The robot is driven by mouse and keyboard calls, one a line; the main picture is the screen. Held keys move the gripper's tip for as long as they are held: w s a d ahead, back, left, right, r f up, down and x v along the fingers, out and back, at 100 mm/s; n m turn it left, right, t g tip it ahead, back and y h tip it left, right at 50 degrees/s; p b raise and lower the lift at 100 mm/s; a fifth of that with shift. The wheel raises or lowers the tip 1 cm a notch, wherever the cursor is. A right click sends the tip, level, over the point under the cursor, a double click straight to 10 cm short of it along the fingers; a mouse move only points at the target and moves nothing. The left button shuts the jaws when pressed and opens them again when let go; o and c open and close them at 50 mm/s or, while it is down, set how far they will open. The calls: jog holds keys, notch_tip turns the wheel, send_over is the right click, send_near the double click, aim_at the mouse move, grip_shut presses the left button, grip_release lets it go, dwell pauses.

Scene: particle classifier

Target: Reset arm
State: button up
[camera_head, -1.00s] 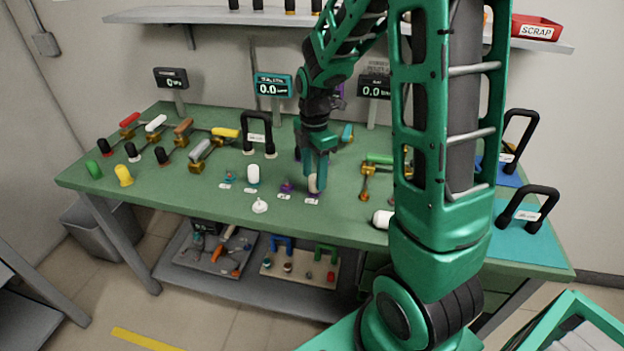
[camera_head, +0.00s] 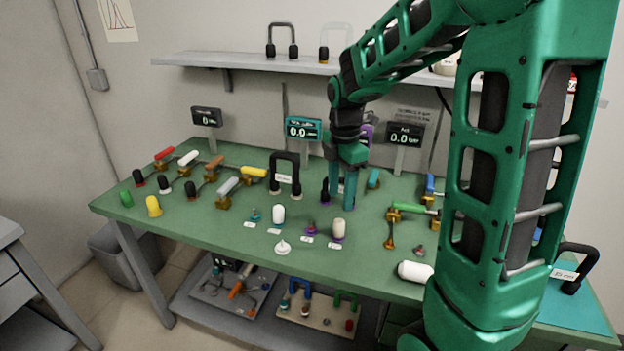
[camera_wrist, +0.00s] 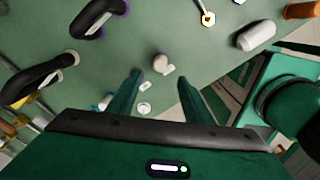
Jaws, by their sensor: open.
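My gripper (camera_head: 341,198) is open and empty above the middle of the green workbench (camera_head: 370,270), its fingers pointing down. It also shows in the wrist view (camera_wrist: 160,76), with clear space between the fingers. A cream cylinder on a purple base (camera_head: 338,229) stands on the bench just in front of the fingers in the head view. The cylinder also shows in the wrist view (camera_wrist: 161,63), beyond the fingertips and apart from them. My arm hides part of the bench's right side.
A white cylinder (camera_head: 278,214) stands left of the cream one, with a white disc (camera_head: 282,247) nearby. A black handle frame (camera_head: 286,172) and several coloured valves are behind and left. A white bottle (camera_head: 415,271) lies at the right front. A shelf (camera_head: 235,64) hangs above.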

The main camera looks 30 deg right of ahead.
jog(key=s+d+r+m, duration=0.1)
jog(key=s+d+m, duration=0.1)
jog(key=s+m, duration=1)
jog(key=s+d+m, duration=0.2)
jog(key=s+m, duration=1)
jog(key=s, duration=0.2)
jog(key=shift+r, duration=0.35)
jog(key=shift+w+f, duration=0.25)
jog(key=shift+w, duration=0.4)
